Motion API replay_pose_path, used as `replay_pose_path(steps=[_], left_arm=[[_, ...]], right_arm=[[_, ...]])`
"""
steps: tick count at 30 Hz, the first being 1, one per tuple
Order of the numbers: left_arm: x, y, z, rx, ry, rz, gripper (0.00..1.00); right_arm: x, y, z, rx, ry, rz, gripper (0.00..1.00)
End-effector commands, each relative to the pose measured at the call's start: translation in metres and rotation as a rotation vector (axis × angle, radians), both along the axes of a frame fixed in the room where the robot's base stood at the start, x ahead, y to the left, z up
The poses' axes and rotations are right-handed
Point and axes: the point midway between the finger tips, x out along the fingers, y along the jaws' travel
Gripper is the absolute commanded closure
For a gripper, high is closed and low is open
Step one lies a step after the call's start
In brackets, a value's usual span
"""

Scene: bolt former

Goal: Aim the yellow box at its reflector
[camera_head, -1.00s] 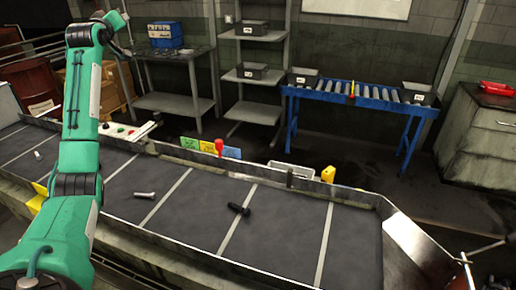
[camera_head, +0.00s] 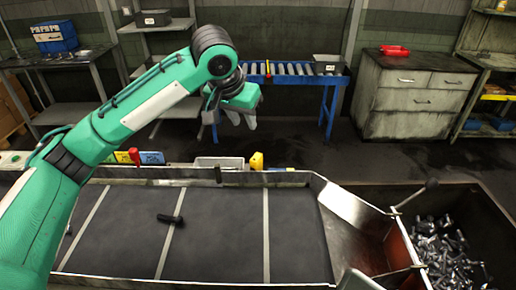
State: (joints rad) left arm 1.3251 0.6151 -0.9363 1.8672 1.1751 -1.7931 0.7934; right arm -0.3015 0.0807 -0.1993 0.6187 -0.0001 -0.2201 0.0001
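The yellow box (camera_head: 257,161) is small and stands at the far edge of the conveyor, beside a white tray. Which way its face points is too small to tell. I cannot make out its reflector. My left gripper (camera_head: 242,121) hangs fingers down, above and slightly left of the yellow box in the picture. Its two pale fingers look apart, with nothing seen between them. My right gripper is out of view.
A dark bolt (camera_head: 170,218) lies on the conveyor belt (camera_head: 220,245). A metal chute (camera_head: 345,205) leads right to a bin of bolts (camera_head: 445,250). A red knob (camera_head: 134,155) and coloured signs stand on the far edge. A blue roller table (camera_head: 335,90) is behind.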

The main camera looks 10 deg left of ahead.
Motion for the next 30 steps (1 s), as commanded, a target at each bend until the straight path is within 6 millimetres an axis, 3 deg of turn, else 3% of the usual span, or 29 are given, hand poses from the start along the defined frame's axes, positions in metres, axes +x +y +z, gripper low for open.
replay_pose_path(steps=[5, 21, 30], left_arm=[[-0.007, -0.007, -0.017, 0.033, 0.035, -0.017, 0.70], [0.032, -0.016, -0.111, 0.031, 0.034, -0.014, 0.70], [0.042, -0.019, -0.136, 0.030, 0.031, -0.015, 0.70]], right_arm=[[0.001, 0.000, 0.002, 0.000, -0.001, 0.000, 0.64], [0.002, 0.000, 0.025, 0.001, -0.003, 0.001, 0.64], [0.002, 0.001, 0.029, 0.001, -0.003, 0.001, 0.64]])
